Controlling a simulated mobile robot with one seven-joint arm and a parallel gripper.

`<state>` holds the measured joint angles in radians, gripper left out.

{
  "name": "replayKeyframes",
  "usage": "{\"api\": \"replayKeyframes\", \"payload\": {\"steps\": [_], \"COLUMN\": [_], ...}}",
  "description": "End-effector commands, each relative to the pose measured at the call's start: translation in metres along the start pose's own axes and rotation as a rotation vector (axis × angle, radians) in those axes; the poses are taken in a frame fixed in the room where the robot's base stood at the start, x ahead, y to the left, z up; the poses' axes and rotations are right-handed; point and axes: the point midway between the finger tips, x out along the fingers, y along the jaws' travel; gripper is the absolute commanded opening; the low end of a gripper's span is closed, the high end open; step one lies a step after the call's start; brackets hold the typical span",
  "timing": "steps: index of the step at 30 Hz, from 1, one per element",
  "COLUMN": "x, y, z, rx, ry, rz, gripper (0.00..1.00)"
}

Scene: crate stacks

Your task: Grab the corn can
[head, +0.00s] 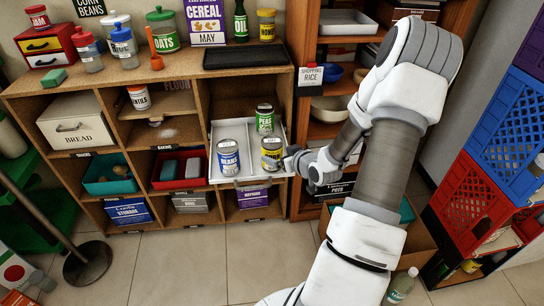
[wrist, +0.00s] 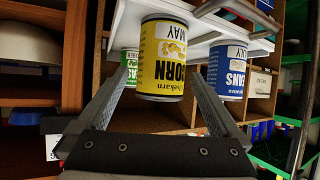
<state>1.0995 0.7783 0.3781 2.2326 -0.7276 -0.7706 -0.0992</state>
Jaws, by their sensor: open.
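The yellow corn can (head: 271,153) stands upright at the front right of a white pulled-out tray (head: 283,133). A blue beans can (head: 229,160) stands to its left and a green peas can (head: 265,119) behind it. My gripper (head: 291,161) is at the corn can's right side. In the wrist view the scene is upside down: the corn can (wrist: 163,62) lies between the two spread fingers of my gripper (wrist: 162,78), with a gap visible on each side. The beans can (wrist: 227,72) and part of the peas can (wrist: 131,66) show beyond the fingers.
The tray juts from a wooden shelf unit (head: 180,85) holding bins, a bread box (head: 75,122) and jars on top. A darker shelf with bowls (head: 330,108) stands close behind my arm. Blue and red crates (head: 468,195) are stacked at right.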

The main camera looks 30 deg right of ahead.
Motion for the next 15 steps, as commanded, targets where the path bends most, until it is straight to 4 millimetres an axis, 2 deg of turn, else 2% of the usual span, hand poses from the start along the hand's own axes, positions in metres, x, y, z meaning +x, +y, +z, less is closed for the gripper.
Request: {"api": "replayKeyframes", "payload": {"steps": [9,15], "x": [0.044,0.051], "y": [-0.003,-0.002], "z": [0.0,-0.003], "rx": [0.0,0.0], "ry": [0.001,0.001], "rz": [-0.002,0.0], "gripper": [1.0,1.0]}}
